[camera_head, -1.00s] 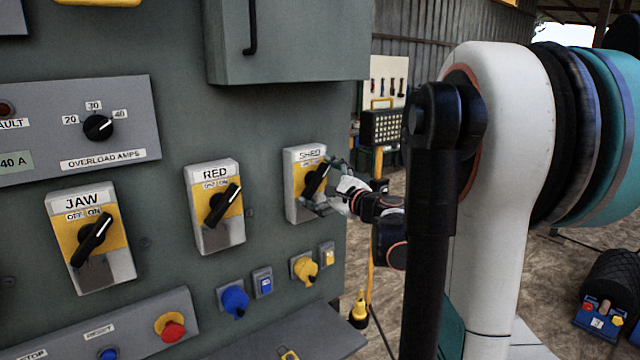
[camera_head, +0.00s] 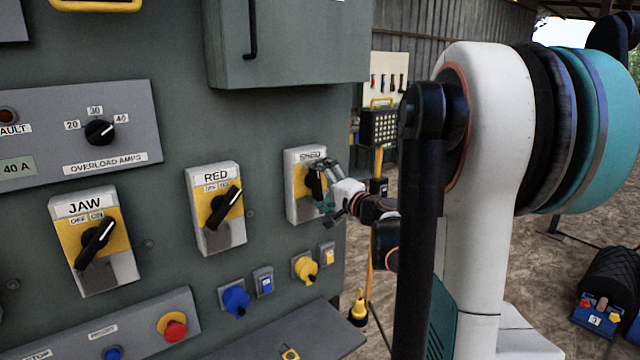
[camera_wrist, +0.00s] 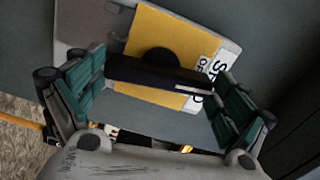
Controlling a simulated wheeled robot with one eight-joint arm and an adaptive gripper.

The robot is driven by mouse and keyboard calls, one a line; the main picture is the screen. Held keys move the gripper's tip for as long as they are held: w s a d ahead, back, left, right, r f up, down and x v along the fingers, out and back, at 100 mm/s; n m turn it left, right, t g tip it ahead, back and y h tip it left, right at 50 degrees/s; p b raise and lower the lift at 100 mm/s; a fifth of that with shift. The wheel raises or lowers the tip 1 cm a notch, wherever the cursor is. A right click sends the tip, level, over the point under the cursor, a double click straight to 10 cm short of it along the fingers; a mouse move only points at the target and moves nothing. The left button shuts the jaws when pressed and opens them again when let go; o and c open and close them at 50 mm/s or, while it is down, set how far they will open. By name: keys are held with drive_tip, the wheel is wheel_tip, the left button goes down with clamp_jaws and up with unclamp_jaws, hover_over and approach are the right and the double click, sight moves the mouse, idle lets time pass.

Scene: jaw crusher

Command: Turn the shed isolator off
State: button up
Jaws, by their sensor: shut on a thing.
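The shed isolator (camera_head: 304,208) is a light plate with a yellow face and a black rotary handle, at the right of the grey-green panel. My gripper (camera_head: 324,186) reaches it from the right and hides part of the handle and label. In the wrist view the black handle (camera_wrist: 158,74) lies across the yellow face, between the two green-padded fingers of my gripper (camera_wrist: 163,88), which is shut on it lengthwise. One handle end covers part of the OFF/ON label (camera_wrist: 203,65). The OFF side shows in part; I cannot tell the exact handle position.
The RED isolator (camera_head: 217,240) and JAW isolator (camera_head: 122,268) sit to the left, handles tilted up to the right. Blue (camera_head: 235,300) and yellow (camera_head: 306,269) sockets are below. A grey box (camera_head: 290,45) juts out above. Open ground lies right of the panel.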

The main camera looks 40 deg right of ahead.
drive_tip(key=n, duration=0.3)
drive_tip(key=shift+n, duration=0.4)
drive_tip(key=shift+n+p, duration=0.35)
drive_tip(key=shift+n, duration=1.35)
drive_tip(key=shift+f, duration=0.1)
drive_tip(key=o, duration=0.7)
drive_tip(key=shift+o, duration=0.2)
drive_tip(key=s+a, duration=0.1)
drive_tip(key=s, duration=1.1)
